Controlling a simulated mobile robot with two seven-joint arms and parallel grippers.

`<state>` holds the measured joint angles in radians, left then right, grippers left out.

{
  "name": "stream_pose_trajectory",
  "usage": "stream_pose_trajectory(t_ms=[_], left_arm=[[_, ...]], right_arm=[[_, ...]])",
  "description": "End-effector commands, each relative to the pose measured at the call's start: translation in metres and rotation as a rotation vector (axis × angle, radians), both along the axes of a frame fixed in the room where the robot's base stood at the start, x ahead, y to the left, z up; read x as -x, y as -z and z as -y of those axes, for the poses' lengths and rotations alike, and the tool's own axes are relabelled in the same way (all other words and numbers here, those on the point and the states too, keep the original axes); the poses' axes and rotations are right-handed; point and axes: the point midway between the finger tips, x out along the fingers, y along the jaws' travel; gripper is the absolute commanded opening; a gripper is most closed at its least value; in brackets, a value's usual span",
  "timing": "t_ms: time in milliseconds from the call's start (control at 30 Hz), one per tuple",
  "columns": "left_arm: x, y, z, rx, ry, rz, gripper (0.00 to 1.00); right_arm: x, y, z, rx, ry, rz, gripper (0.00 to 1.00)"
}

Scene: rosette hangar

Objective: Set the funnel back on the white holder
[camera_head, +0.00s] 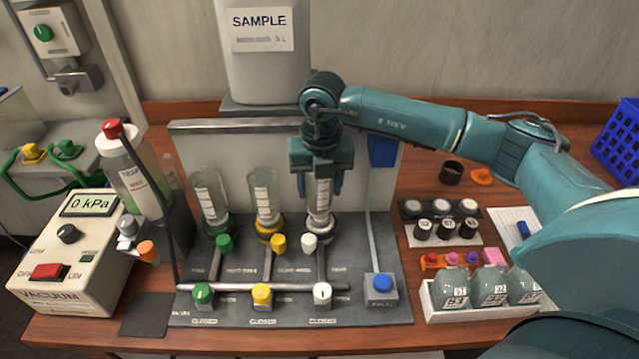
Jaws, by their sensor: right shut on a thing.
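My right gripper (319,182) points down at the rack's right station and is shut on the clear funnel (320,198), which has a white label. The funnel is upright, and its upper part is hidden by the gripper. The white holder (319,228) is directly below it, with a white valve knob (309,241) beside it. The funnel's lower end meets the holder in the picture; I cannot tell whether it is fully seated. Two similar funnels stand on the green holder (217,226) and the yellow holder (268,228). My left gripper is not in view.
A SAMPLE container (264,60) stands behind the rack.

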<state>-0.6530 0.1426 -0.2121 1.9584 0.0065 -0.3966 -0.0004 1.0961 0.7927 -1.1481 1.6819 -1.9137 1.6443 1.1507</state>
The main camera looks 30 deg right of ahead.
Motion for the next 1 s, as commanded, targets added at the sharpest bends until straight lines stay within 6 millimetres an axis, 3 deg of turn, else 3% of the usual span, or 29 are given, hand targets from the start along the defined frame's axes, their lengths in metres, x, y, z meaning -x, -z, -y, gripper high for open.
stream_pose_trajectory(t_ms=[33, 1000], left_arm=[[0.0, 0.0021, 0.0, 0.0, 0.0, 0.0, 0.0], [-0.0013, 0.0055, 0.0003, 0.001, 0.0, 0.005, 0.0]], right_arm=[[0.0132, 0.0191, -0.0013, 0.007, -0.007, -0.056, 0.29], [0.0205, 0.0264, 0.0, 0.007, -0.001, -0.057, 0.29]])
